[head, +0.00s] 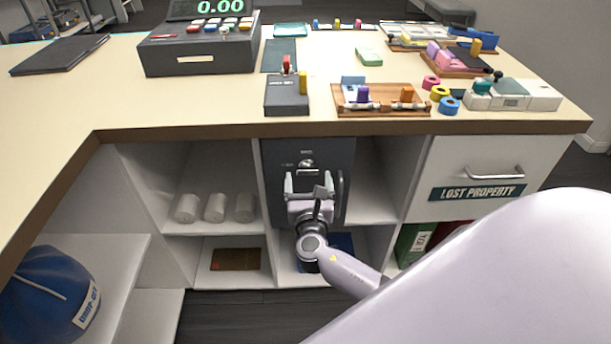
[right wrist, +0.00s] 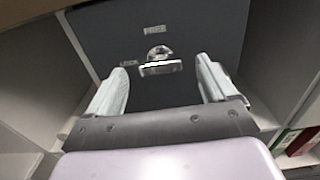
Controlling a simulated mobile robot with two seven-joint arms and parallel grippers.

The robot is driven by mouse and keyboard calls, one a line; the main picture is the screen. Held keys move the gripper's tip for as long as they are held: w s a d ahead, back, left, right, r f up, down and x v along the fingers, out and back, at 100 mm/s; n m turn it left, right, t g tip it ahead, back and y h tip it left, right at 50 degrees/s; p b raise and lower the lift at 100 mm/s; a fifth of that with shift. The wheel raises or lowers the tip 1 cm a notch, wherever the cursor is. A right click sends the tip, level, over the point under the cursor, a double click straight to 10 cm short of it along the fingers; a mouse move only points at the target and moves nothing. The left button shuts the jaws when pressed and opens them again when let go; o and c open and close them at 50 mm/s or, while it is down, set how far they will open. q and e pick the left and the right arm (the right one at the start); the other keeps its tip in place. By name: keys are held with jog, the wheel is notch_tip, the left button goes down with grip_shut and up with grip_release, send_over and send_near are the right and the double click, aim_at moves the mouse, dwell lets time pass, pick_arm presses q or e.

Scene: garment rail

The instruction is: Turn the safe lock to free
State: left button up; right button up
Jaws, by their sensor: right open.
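The dark grey safe (head: 275,162) sits in a compartment under the counter, with its door shut and a vertical handle (head: 340,190) on its right side. Its silver lock knob (head: 307,164) is on the upper door and shows larger in the right wrist view (right wrist: 160,62). There the word FREE is above the knob and LOCK is to its left. The knob's wide bar lies roughly level, toward LOCK. My right gripper (head: 309,180) is open and empty in front of the door, just below the knob. In the wrist view its fingers (right wrist: 163,85) stand apart on either side of the knob. My left gripper is not in view.
The wooden counter edge (head: 380,128) overhangs above the safe. Shelf compartments flank it, with white rolls (head: 214,208) at left. A lost property drawer (head: 480,170) is at right. A grey stamp box (head: 287,97) stands on the counter above.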

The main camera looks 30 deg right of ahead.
aim_at(307, 169)
jog(key=shift+x, duration=1.1)
jog(key=c, duration=1.1)
jog(key=shift+o, duration=0.2)
